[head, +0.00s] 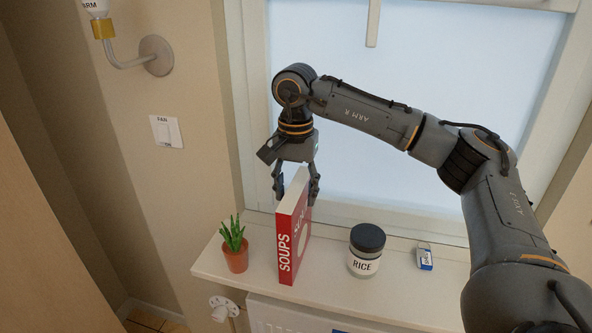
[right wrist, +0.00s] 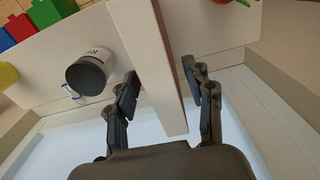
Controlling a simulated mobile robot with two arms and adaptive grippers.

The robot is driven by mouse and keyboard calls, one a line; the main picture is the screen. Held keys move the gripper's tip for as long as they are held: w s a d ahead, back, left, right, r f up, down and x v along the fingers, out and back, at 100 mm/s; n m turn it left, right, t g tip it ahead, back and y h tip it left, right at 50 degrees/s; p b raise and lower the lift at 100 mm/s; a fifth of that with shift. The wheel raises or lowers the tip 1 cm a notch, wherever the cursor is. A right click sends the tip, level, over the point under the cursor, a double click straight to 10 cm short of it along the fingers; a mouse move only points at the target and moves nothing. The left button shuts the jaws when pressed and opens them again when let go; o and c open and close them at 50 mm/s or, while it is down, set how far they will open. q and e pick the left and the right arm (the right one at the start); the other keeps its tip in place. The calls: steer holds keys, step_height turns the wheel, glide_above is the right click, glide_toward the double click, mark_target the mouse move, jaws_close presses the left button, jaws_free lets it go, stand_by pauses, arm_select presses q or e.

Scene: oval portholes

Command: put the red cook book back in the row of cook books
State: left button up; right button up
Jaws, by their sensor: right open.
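The red cook book (head: 288,236), marked SOUPS, stands upright on the white windowsill (head: 335,272) with its spine facing the room. My right gripper (head: 296,193) is over its top end, fingers pointing down. In the right wrist view the book's pale page edge (right wrist: 158,75) lies between the two open fingers of the right gripper (right wrist: 160,87), with a gap on each side. The fingers are around the book but not closed on it. My left gripper is not in view. No row of cook books can be made out for certain.
A potted plant (head: 235,258) stands close left of the book. A RICE jar (head: 366,251) and a small blue and white box (head: 425,257) stand to its right. Red, green and blue block shapes (right wrist: 20,27) show in the wrist view. The window is behind.

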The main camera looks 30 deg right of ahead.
steer(key=r+b, duration=0.3)
steer(key=r, duration=0.1)
steer(key=shift+s+a+r, duration=0.1)
steer(key=shift+s+a, duration=0.05)
steer(key=shift+s, duration=0.1)
step_height(320, 180, up, 10)
steer(key=p, duration=0.2)
steer(key=shift+s+p, duration=0.2)
steer(key=shift+p, duration=0.15)
steer(key=shift+f, duration=0.2)
